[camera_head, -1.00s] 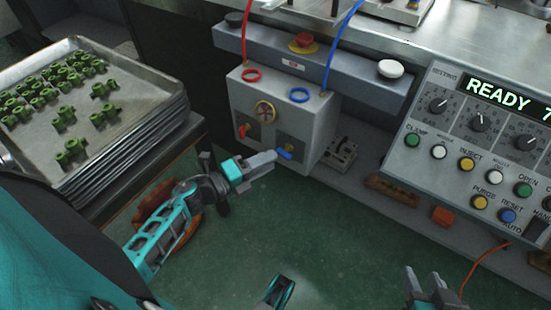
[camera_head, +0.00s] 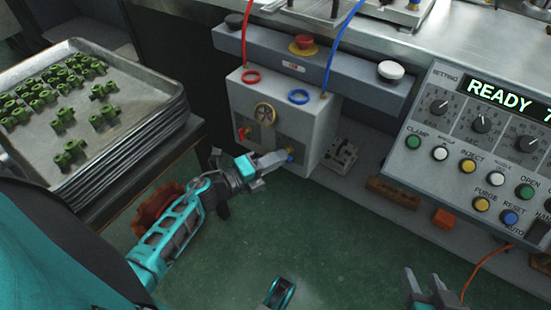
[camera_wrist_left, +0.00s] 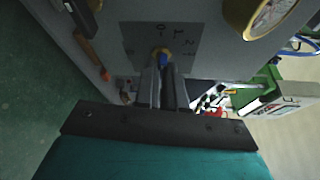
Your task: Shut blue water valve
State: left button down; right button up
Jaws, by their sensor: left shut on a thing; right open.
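The blue water valve (camera_head: 290,153) is low on the front right of the grey box (camera_head: 312,125). Only a little blue shows past my left gripper (camera_head: 284,158), which is shut on the valve's handle. In the left wrist view the blue valve handle (camera_wrist_left: 163,60) sits between the closed fingers of the left gripper (camera_wrist_left: 163,72), in front of a brass fitting and a marked plate (camera_wrist_left: 185,42). The fingers hide most of the handle, so its angle is hard to tell. My right gripper (camera_head: 424,282) is open and empty at the bottom right.
A red valve handle (camera_head: 243,132) and a round brass gauge (camera_head: 265,113) are on the same box. Red and blue hoses rise above it. A stack of trays (camera_head: 150,125) with green parts stands left. A control panel (camera_head: 455,150) stands right.

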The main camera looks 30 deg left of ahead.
pick_arm(q)
jog(key=shift+f+n+t+h+b, duration=0.1)
jog(key=shift+n+t+h+b, duration=0.25)
jog(key=shift+n, duration=0.75)
jog(key=c, duration=1.2)
grip_release()
jog(key=p+v, duration=0.1)
jog(key=v, duration=1.2)
jog(key=shift+p, duration=0.35)
